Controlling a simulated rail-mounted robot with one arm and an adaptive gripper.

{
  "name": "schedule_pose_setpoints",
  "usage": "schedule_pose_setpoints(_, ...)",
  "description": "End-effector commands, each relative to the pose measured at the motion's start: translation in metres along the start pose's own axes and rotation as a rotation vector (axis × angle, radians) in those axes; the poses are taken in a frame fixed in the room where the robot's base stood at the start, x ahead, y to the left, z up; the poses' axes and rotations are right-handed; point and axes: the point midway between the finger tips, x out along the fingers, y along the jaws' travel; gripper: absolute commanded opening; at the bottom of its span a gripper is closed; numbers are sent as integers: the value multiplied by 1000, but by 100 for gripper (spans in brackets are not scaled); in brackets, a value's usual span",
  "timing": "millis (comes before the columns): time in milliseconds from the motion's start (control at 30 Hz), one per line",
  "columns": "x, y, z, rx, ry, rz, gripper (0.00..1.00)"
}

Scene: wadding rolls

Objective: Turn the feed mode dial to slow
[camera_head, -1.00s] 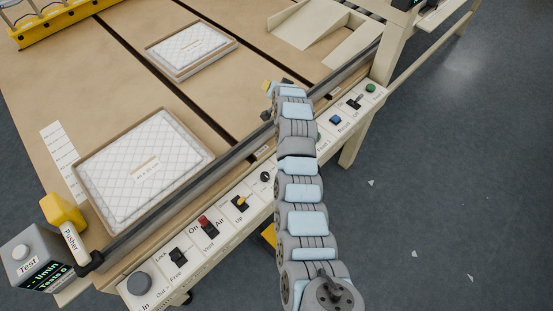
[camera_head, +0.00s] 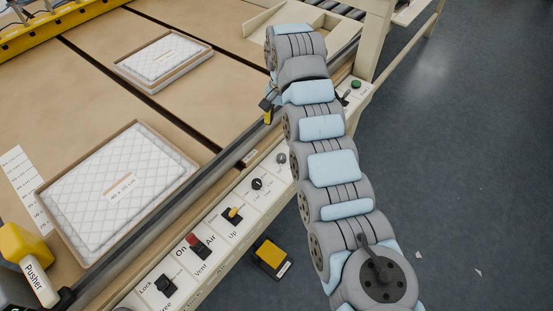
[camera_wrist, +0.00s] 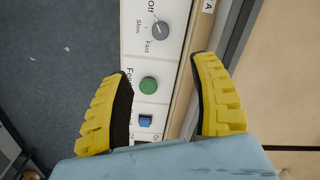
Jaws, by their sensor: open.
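In the wrist view, a round grey dial (camera_wrist: 161,30) with "Off", "Slow" and "Fast" labels sits on the pale control panel. I cannot tell clearly which label its pointer faces. My gripper (camera_wrist: 161,66) is open and empty, its yellow fingers spread on either side of the panel. The dial is slightly beyond the fingertips in the picture, apart from both. In the head view, a small grey knob (camera_head: 281,158) beside my arm seems to be this dial. One yellow fingertip shows at the arm's left; the rest of my gripper is hidden there.
A green button (camera_wrist: 148,85) and a blue switch (camera_wrist: 145,122) lie between my fingers. A black knob (camera_head: 257,184), a yellow-tipped lever (camera_head: 232,214) and a red-tipped switch (camera_head: 195,243) line the panel. A dark rail runs alongside; open floor lies right.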

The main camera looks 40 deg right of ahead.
Motion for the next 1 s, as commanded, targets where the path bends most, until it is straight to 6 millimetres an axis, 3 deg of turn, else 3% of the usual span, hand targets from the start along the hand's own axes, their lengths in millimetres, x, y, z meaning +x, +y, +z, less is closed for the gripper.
schedule_pose_setpoints(800, 134, -1, 1, -3, -3, 1, 62)
schedule_pose_setpoints(1000, 158, -2, 0, -3, 1, -2, 62)
